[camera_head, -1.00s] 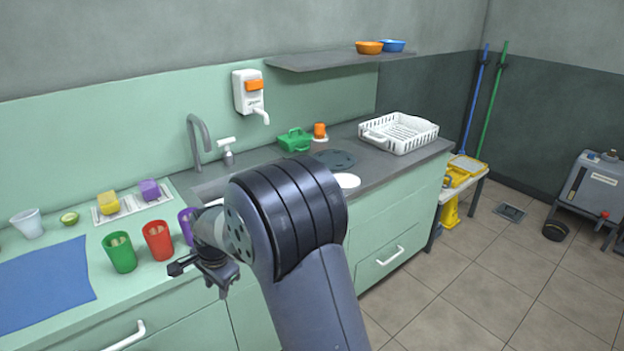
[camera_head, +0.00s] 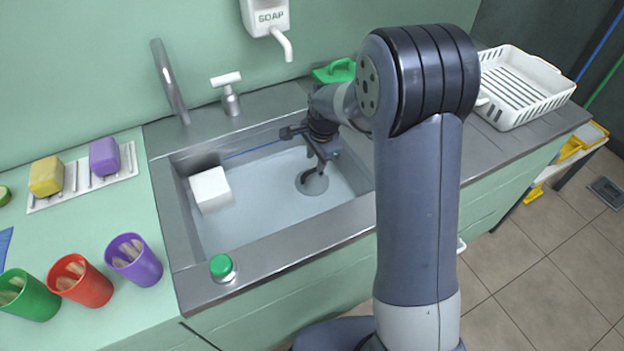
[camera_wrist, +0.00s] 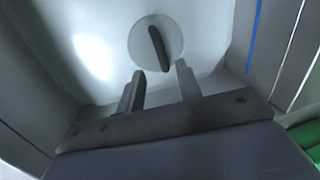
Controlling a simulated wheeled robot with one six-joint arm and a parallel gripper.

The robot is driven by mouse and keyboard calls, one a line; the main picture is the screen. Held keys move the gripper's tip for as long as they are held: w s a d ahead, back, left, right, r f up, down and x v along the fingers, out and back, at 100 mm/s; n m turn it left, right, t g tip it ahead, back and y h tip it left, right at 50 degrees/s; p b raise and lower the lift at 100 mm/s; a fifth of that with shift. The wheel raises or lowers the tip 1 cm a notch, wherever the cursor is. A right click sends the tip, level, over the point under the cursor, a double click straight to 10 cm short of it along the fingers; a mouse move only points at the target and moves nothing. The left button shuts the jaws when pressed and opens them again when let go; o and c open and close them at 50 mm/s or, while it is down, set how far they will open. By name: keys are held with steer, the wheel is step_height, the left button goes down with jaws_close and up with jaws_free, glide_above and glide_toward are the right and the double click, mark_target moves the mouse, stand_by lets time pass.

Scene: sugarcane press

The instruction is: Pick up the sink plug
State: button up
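The sink plug (camera_head: 311,186) looks like a pale round disc with a dark upright bar on it, at the bottom of the sink toward its right side. The plug also shows in the wrist view (camera_wrist: 141,40), its bar standing just beyond my fingertips. My gripper (camera_head: 321,158) is lowered into the sink, above the plug. In the wrist view my gripper (camera_wrist: 160,70) is open and empty, with its two fingers apart and the bar roughly in line with the gap. Part of the plug's bar is hidden by the gripper in the head view.
The sink (camera_head: 181,239) also holds a white block (camera_head: 211,190) at left. A green-topped knob (camera_head: 221,267) sits on its front rim. A faucet (camera_head: 170,82) and a soap dispenser (camera_head: 268,16) are behind. Cups stand left; a white rack (camera_head: 525,85) is right.

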mark_target(315, 168)
steer(key=shift+w+f, duration=0.2)
steer(key=shift+f, duration=0.3)
steer(key=shift+w+f, duration=0.2)
steer(key=shift+f, duration=0.25)
steer(key=shift+w+a+f, duration=0.1)
steer(key=shift+w+f, duration=0.05)
steer(key=shift+f, duration=0.7)
steer(key=shift+w+d+f, duration=0.1)
steer(key=shift+w+f, duration=0.1)
steer(key=shift+f, duration=0.65)
steer(key=shift+w+a+f, duration=0.1)
steer(key=shift+w+f, duration=0.05)
steer(key=shift+f, duration=0.7)
steer(key=shift+c, duration=0.4)
jaws_close()
